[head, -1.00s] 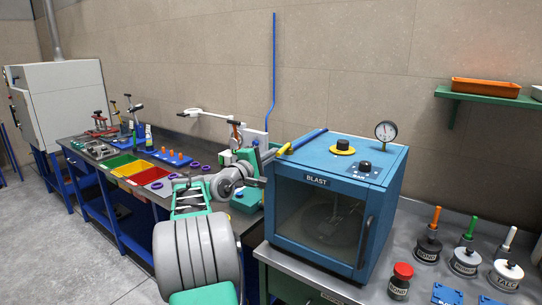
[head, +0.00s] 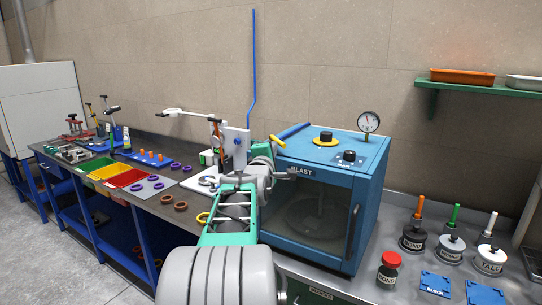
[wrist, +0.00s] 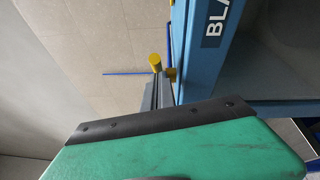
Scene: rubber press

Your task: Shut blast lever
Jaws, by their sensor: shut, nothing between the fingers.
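The blue blast cabinet (head: 310,205) stands on the grey bench with its glass door shut. A lever with a blue bar (head: 296,130) and a yellow end (head: 277,141) lies along the top left edge of the cabinet in the head view. Yellow parts (wrist: 156,61) also show beside the cabinet edge in the wrist view. My gripper (head: 292,172) is shut and empty, near the cabinet's upper front left corner, below and in front of the lever. I cannot tell whether it touches the cabinet. In the wrist view my green wrist housing hides much of the lower picture.
A gauge (head: 368,122) and two knobs sit on the cabinet. A red-capped jar (head: 389,272), labelled pots and blue plates stand at right. A green shelf (head: 470,86) hangs on the wall. Red, yellow and green bins (head: 125,179) stand on the left bench.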

